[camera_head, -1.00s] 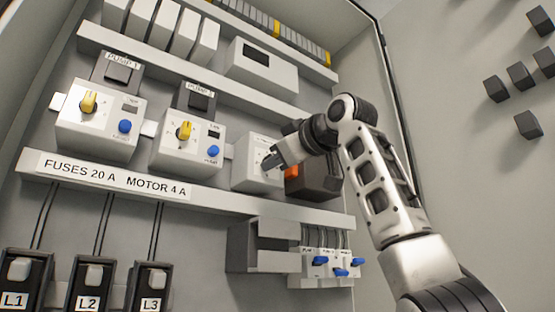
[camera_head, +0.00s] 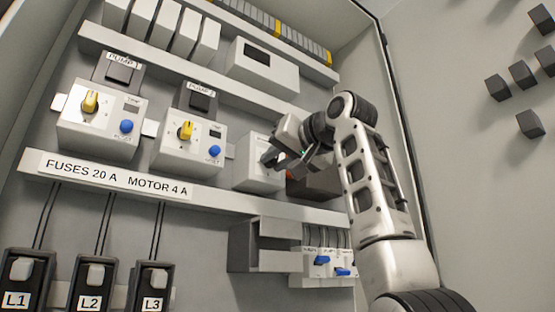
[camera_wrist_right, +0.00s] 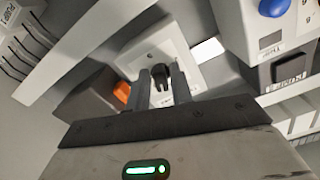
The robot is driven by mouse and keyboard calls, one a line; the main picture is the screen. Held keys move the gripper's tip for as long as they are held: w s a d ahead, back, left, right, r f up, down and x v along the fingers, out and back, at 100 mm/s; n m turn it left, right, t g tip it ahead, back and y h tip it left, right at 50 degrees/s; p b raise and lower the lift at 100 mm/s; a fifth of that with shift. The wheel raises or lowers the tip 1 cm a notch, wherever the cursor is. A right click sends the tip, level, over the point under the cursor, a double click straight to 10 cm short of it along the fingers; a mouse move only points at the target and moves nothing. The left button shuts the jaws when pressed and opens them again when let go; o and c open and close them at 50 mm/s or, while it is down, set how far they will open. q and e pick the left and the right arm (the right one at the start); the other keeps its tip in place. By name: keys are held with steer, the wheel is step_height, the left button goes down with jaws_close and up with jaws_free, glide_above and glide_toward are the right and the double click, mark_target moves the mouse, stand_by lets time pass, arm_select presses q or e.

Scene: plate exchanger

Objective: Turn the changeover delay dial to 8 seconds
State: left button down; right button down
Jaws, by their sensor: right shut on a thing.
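The dial is a small black knob (camera_wrist_right: 161,73) on the face of a light grey relay module (camera_head: 254,176). The module is the rightmost of the row in the head view and also shows in the right wrist view (camera_wrist_right: 153,43). My right gripper (camera_head: 273,158) is at this module's face. In the right wrist view its two dark fingers (camera_wrist_right: 160,86) stand on either side of the knob, shut on it. The dial's scale is mostly hidden, so I cannot read its setting. My left gripper is not in view.
Two pump relays with yellow knobs (camera_head: 90,101) (camera_head: 186,130) and blue buttons sit to the left. A dark box with an orange part (camera_wrist_right: 122,92) is close beside the module. Below are a labelled duct (camera_head: 275,206) and blue-levered terminals (camera_head: 321,260).

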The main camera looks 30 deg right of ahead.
steer(key=m, duration=0.6)
steer(key=shift+a, duration=0.1)
stand_by(0.4)
steer(key=c, duration=1.4)
jaws_free()
steer(key=shift+c, duration=0.2)
